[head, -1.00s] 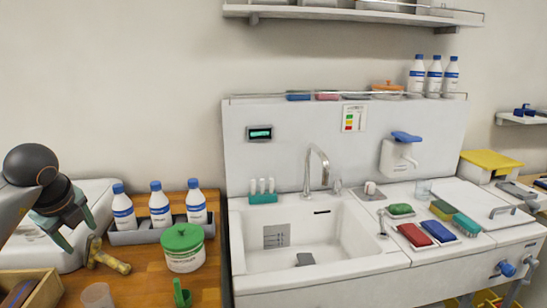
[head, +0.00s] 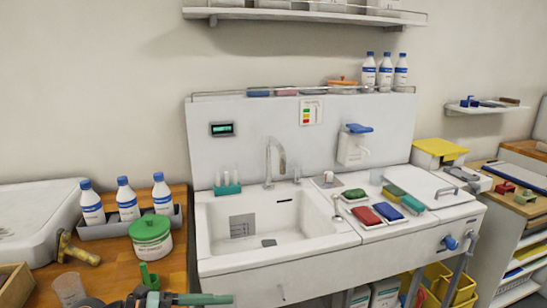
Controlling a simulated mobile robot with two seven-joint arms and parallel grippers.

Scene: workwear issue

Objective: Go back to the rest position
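A gripper with a teal finger (head: 190,299), which looks like my left one, shows at the bottom edge, left of centre. It is mostly cut off by the frame, and I cannot tell whether its fingers are apart or closed. It appears in front of the wooden counter (head: 178,262), just below a small green scoop-like item (head: 149,277). Nothing is visibly held in the part that shows. My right gripper is out of view.
The counter holds a green-lidded tub (head: 151,240), a clear cup (head: 70,289), a brass fitting (head: 77,250) and blue-capped bottles in a grey tray (head: 107,229). The white sink (head: 272,228) stands right of it. Yellow crates (head: 445,287) sit underneath at right.

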